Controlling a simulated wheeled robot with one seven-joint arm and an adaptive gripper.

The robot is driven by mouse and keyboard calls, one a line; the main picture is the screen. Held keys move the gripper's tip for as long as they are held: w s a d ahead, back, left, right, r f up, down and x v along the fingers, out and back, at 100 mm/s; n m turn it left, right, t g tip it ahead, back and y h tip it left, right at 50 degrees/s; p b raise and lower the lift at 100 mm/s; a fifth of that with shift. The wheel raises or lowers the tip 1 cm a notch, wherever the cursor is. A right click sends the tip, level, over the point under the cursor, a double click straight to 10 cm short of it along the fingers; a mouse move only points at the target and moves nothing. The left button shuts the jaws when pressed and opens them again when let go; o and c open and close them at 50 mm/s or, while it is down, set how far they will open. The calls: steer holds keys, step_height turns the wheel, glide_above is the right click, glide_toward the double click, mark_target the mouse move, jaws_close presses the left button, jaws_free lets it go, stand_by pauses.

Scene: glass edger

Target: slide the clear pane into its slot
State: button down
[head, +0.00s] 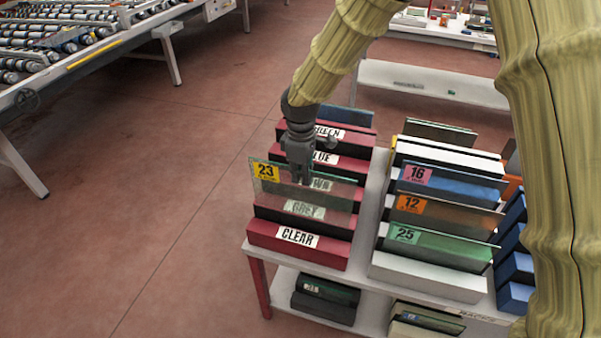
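The clear pane (270,193) is see-through, with a greenish tint and a yellow "23" label at its upper left. My gripper (301,180) points down and appears shut on its upper edge. The pane stands nearly upright over the front of the red rack, behind the block labelled CLEAR (297,237). The GREY label (305,210) shows through it. I cannot tell whether its lower edge is inside the slot or just above it.
More red blocks, labelled BLUE (334,159) and GREEN, stand behind. To the right, a white rack (432,276) holds panes marked 16, 12 and 25 (440,247). A roller table (75,55) is at upper left. The floor (150,190) left of the racks is clear.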

mark_target(301, 206)
steer(key=shift+f+b, duration=2.15)
steer(key=shift+f, duration=3.9)
steer(key=shift+f, duration=0.35)
steer(key=c, duration=1.6)
jaws_free()
steer(key=shift+s, duration=0.1)
steer(key=shift+o, duration=0.2)
step_height(301, 206, up, 12)
steer(key=shift+s, duration=0.15)
steer(key=shift+a, duration=0.1)
